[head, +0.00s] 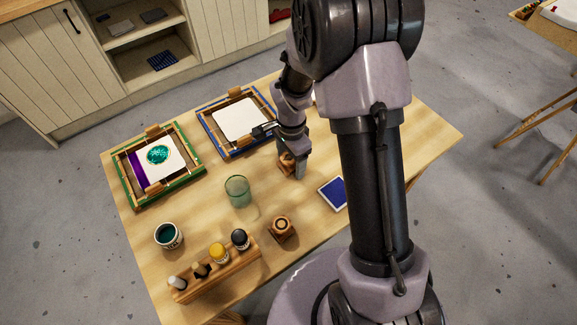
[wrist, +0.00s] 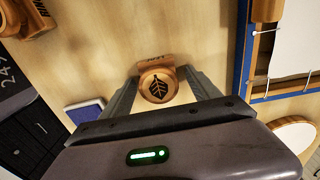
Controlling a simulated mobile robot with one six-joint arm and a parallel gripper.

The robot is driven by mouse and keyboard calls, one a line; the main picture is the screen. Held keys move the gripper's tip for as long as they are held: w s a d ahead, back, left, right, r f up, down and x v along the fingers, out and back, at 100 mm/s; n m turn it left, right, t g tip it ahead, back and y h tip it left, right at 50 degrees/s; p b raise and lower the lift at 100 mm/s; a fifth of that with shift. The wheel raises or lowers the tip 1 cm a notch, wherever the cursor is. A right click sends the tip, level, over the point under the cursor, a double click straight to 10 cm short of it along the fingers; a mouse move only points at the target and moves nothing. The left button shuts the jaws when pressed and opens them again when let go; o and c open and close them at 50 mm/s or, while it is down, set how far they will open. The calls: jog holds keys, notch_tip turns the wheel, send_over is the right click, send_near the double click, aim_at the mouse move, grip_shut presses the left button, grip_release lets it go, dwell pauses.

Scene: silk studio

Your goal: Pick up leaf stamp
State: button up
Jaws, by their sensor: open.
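The leaf stamp (wrist: 157,86) is a small wooden block with a round top marked with a dark leaf. It stands on the table, and in the head view the stamp (head: 286,162) shows partly beside my gripper (head: 294,166). In the wrist view my gripper (wrist: 159,78) is open, with one finger on each side of the stamp's round top. I cannot tell whether either finger touches it. The stamp's lower part is partly hidden by its top.
A blue-edged frame (head: 203,117) with white cloth lies behind the gripper. A green-edged frame (head: 196,172), a glass (head: 237,190), a blue pad (head: 333,193), another wooden stamp (head: 282,227), a teal jar (head: 168,236) and a bottle rack (head: 213,272) are also on the table.

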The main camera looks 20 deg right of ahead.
jog(key=shift+r, duration=0.1)
jog(key=shift+c, duration=0.2)
jog(key=c, duration=1.4)
jog(key=shift+r, duration=0.1)
jog(key=shift+c, duration=0.2)
